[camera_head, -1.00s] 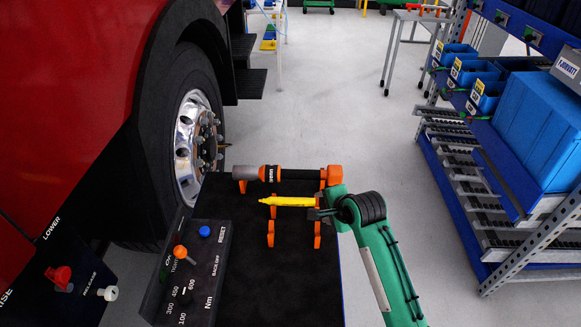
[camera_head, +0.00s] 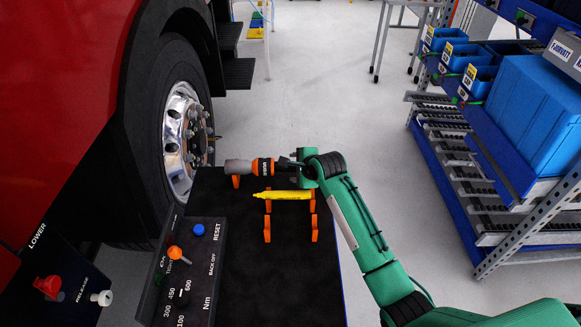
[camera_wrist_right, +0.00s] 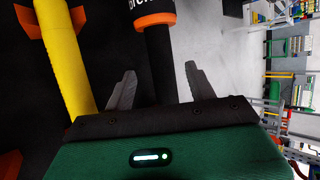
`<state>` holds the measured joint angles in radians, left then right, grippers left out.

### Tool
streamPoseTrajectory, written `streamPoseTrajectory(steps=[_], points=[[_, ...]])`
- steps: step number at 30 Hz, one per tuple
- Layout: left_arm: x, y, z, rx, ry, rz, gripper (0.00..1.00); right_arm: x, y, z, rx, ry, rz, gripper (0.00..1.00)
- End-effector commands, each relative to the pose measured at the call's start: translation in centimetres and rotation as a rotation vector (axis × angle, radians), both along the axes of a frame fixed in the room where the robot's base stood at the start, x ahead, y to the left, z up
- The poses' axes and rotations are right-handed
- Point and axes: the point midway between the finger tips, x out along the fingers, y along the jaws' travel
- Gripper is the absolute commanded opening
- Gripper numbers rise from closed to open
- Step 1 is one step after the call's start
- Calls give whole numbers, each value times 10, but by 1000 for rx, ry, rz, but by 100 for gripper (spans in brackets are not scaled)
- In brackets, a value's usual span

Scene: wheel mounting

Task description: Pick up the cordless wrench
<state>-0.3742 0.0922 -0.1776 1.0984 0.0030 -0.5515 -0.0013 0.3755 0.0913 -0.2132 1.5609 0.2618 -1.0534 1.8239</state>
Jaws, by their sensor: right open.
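The cordless wrench (camera_head: 239,167) lies across orange holders at the far edge of the black cart top, with a grey nose pointing left and a black and orange body. My right gripper (camera_head: 286,161) is at its right end and partly hides it. In the right wrist view, the wrench (camera_wrist_right: 154,19) shows an orange ring and a dark handle running between the spread fingers of my right gripper (camera_wrist_right: 158,80). The fingers are open, with a gap visible on the right side; contact on the left side cannot be told. My left gripper is not in view.
A yellow tool (camera_head: 284,195) lies on orange holders (camera_head: 267,228) just nearer than the wrench. A control box (camera_head: 190,270) with knobs sits on the cart's left. The truck wheel (camera_head: 182,140) is at the left, and a blue shelf rack (camera_head: 475,190) at the right.

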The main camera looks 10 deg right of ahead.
Motion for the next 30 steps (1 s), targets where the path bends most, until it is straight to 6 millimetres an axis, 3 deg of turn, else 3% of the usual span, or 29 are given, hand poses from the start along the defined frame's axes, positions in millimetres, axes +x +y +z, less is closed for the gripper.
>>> streamPoseTrajectory(steps=[13,23,24,30], points=[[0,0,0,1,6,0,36,35,7,-30,-2,2,0,56],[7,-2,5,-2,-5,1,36,39,8,-34,-1,1,0,56],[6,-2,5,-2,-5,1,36,39,8,-34,-1,1,0,54],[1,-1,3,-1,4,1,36,39,8,-34,-1,1,0,15]])
